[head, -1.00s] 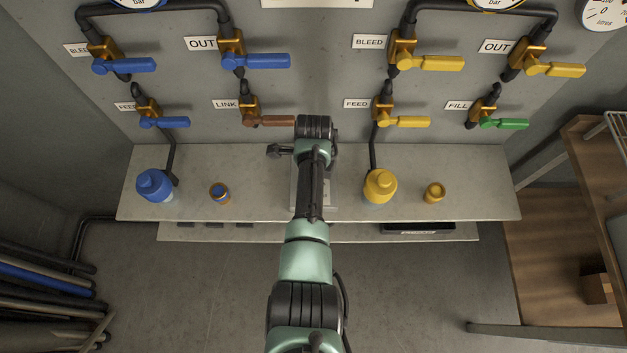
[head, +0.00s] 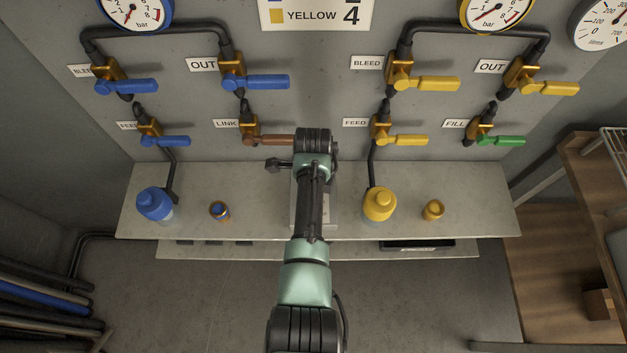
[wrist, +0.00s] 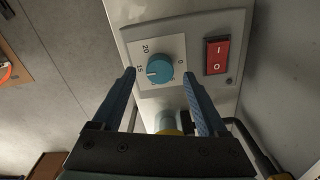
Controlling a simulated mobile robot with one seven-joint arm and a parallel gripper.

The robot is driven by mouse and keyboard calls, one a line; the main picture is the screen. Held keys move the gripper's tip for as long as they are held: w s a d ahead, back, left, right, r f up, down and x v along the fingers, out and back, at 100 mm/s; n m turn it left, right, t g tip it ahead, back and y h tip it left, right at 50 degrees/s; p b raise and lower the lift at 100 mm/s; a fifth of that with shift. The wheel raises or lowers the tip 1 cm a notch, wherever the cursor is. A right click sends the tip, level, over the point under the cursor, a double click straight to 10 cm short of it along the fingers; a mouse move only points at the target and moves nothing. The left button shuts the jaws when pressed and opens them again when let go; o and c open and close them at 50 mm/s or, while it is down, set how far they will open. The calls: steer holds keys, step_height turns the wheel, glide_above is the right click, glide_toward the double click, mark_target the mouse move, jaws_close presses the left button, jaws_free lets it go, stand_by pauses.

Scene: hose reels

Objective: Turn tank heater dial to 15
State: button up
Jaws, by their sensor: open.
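The tank heater dial (wrist: 160,70) is a round teal knob on a pale plate in the wrist view. The numbers 20 and 15 show on its left and a 0 on its right. A pale mark on the knob's left part appears to face the 15. My gripper (wrist: 160,74) is open, with one blue finger on each side of the dial. The fingertips look apart from the knob; their exact depth is hard to tell. In the head view my arm hides the dial and the gripper.
A red rocker switch (wrist: 216,55) sits right of the dial. In the head view, a blue bottle (head: 154,204) and a yellow bottle (head: 379,204) stand on the shelf (head: 265,222) either side of my arm. Several valve levers, including a brown one (head: 272,140), line the wall above.

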step_height(320, 180, up, 11)
stand_by(0.3)
stand_by(0.5)
